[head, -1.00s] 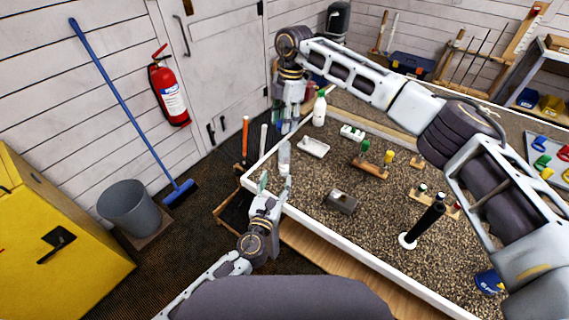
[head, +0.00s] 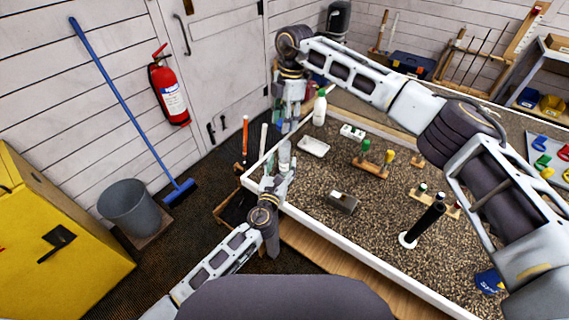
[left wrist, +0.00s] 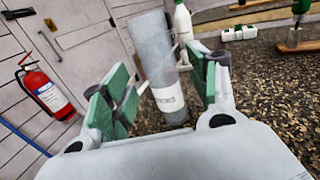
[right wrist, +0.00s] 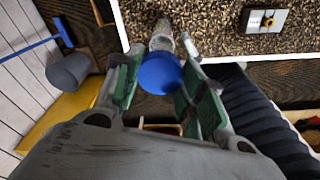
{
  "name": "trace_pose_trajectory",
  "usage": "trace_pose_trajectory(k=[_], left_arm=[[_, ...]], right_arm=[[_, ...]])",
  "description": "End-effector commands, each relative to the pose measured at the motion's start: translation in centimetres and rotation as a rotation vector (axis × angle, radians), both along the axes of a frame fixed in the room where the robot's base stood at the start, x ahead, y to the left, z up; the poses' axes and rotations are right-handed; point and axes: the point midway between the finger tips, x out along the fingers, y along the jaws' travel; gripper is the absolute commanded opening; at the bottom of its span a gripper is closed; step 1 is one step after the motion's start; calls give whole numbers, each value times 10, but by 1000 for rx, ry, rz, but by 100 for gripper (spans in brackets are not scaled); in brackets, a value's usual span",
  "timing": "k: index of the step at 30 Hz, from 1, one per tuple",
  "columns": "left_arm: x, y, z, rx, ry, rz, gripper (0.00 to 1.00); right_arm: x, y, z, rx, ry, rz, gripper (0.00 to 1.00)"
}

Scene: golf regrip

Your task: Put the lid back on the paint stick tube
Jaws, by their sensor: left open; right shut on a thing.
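The grey paint stick tube (head: 284,155) is upright at the table's near left edge. In the left wrist view the tube (left wrist: 157,60) has a pale label near its lower end. My left gripper (head: 277,178) is open, with its green-padded fingers (left wrist: 160,90) on either side of the tube, not closed on it. My right gripper (head: 287,122) is above the tube, pointing down. In the right wrist view it is shut on the round blue lid (right wrist: 160,73). The tube (right wrist: 162,36) shows just beyond the lid; I cannot tell whether they touch.
A white bottle (head: 319,108) and a white tray (head: 313,146) stand near the tube. A grey metal block (head: 342,202), a black upright handle (head: 428,218) and wooden racks (head: 372,168) stand farther right. The white table rim (head: 350,247) runs along the front.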

Motion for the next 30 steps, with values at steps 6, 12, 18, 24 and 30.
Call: trace_pose_trajectory(k=[6,12,18,24,30], left_arm=[[22,-5,1,1,-1,0,60],[36,-9,1,0,-1,0,60],[42,-10,0,0,1,-1,60],[42,-10,0,0,1,-1,60],[42,-10,0,0,0,0,44]], right_arm=[[0,0,0,0,0,0,32],[0,0,0,0,0,0,32],[0,0,0,0,0,0,32],[0,0,0,0,0,0,32],[0,0,0,0,0,0,32]])
